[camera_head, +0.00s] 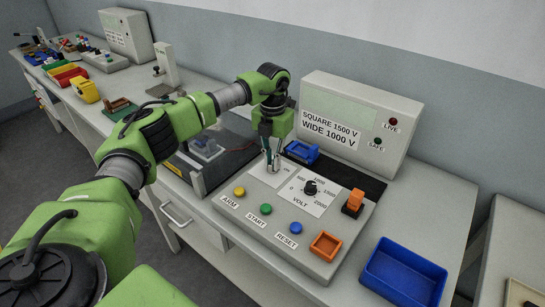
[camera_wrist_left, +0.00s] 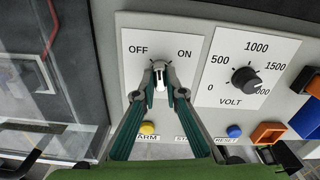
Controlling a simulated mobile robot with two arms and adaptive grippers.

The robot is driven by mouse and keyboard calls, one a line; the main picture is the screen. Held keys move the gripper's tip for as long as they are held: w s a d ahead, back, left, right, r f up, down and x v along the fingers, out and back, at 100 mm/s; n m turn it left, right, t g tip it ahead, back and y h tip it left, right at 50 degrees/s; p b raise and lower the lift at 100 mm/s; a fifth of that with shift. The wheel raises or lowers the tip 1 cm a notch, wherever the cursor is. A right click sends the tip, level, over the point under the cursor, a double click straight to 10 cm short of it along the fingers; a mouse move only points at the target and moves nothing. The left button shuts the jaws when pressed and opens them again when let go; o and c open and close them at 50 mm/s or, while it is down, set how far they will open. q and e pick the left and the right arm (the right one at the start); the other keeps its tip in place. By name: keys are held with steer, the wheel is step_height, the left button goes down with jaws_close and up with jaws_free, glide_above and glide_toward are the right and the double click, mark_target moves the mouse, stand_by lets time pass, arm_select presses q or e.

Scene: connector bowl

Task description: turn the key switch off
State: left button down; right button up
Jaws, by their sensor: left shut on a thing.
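The key switch (camera_wrist_left: 159,78) sits on a white plate marked OFF on the left and ON on the right, seen in the left wrist view. Its light-coloured key stands between the fingertips and looks nearly upright; which mark it points to I cannot tell. My left gripper (camera_wrist_left: 160,75) is shut on the key, a finger on each side. My right gripper does not show.
The voltage knob (camera_head: 310,187) is right of the switch. Yellow (camera_head: 239,191), green (camera_head: 266,209) and blue (camera_head: 296,228) buttons line the panel front. The display box (camera_head: 350,118) stands behind, with LIVE and SAFE lamps. A blue tray (camera_head: 403,272) is at the right.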

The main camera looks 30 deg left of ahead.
mark_target(272, 162)
arm_select(q)
steer(key=n+p, duration=0.1)
steer(key=n, duration=0.3)
steer(key=shift+r, duration=0.1)
steer(key=shift+n+p, duration=0.55)
steer(key=shift+n, duration=0.95)
steer(key=shift+w, duration=0.1)
steer(key=c, duration=2.1)
jaws_free()
step_height(272, 162, up, 12)
steer(key=shift+f, duration=0.1)
